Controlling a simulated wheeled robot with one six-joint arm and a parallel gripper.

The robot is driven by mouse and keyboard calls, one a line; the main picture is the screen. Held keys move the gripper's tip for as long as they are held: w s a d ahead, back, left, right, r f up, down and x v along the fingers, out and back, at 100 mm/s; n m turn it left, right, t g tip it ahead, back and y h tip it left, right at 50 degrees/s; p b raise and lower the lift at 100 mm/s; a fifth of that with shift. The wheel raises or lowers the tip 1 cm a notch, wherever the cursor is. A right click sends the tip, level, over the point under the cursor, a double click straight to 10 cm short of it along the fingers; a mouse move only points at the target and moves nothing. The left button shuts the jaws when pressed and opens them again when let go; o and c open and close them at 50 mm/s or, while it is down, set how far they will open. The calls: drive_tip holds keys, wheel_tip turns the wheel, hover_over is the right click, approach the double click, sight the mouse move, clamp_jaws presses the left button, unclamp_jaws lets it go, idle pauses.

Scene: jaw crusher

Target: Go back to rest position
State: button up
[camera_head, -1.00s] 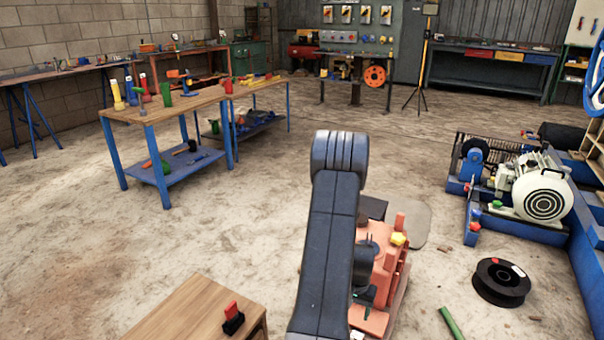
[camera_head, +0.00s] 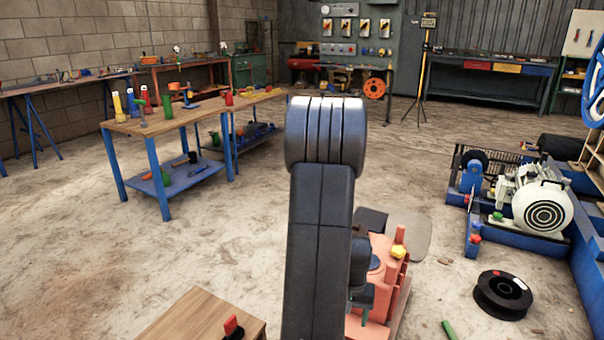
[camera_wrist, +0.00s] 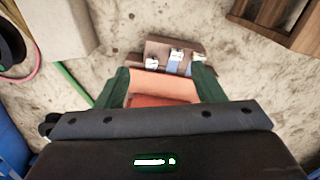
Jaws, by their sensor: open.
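In the wrist view my gripper (camera_wrist: 163,76) shows as two green fingers set wide apart, with nothing held between them. Beyond and below the fingers lies an orange surface (camera_wrist: 160,86), and past it a brown part (camera_wrist: 158,50) with white and blue pieces on it. In the head view my dark arm stands raised in the middle and covers part of an orange machine (camera_head: 380,285) on the floor. A yellow knob (camera_head: 398,251) sits on the machine. The gripper's fingertips cannot be made out clearly in the head view.
A wooden table (camera_head: 195,318) stands at the front left with a red-and-black item (camera_head: 232,327) on it. A black spool (camera_head: 502,293) lies at right, near a motor (camera_head: 542,205) on a blue frame. A blue-legged workbench (camera_head: 160,122) stands at left. Open floor lies between.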

drive_tip(key=shift+s+a+r, duration=0.2)
drive_tip(key=shift+s+r, duration=0.3)
drive_tip(key=shift+r, duration=0.05)
drive_tip(key=shift+s+a+r, duration=0.15)
drive_tip(key=shift+s+r, duration=0.3)
drive_tip(key=shift+r, duration=0.05)
